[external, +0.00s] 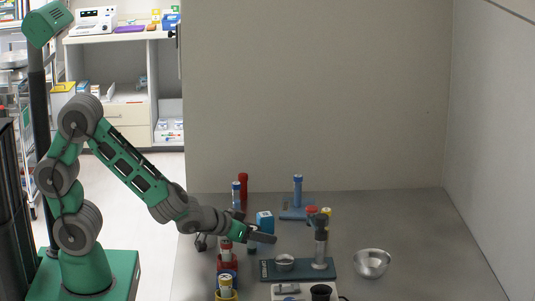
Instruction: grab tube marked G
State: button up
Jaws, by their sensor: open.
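Several tubes stand on the grey table, and no letter G is legible on any of them at this size. A blue-capped tube (236,192) and a red tube (243,186) stand side by side at the back left. Another blue-capped tube (298,188) stands upright on a blue stand (293,214). A red-capped tube (226,249) is in a red holder (227,270), and a pale tube (225,284) is in a yellow holder (227,296). My gripper (268,238) is open and empty, just in front of a blue box (265,219).
A dark teal scale-like base (335,266) carries a small metal dish (285,262) and an upright grey piece (320,248). Red (311,210) and yellow (326,211) tops show behind it. A steel bowl (372,263) stands right. The table's far right is clear.

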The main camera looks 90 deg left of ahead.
jog(key=shift+c, duration=0.5)
grip_shut()
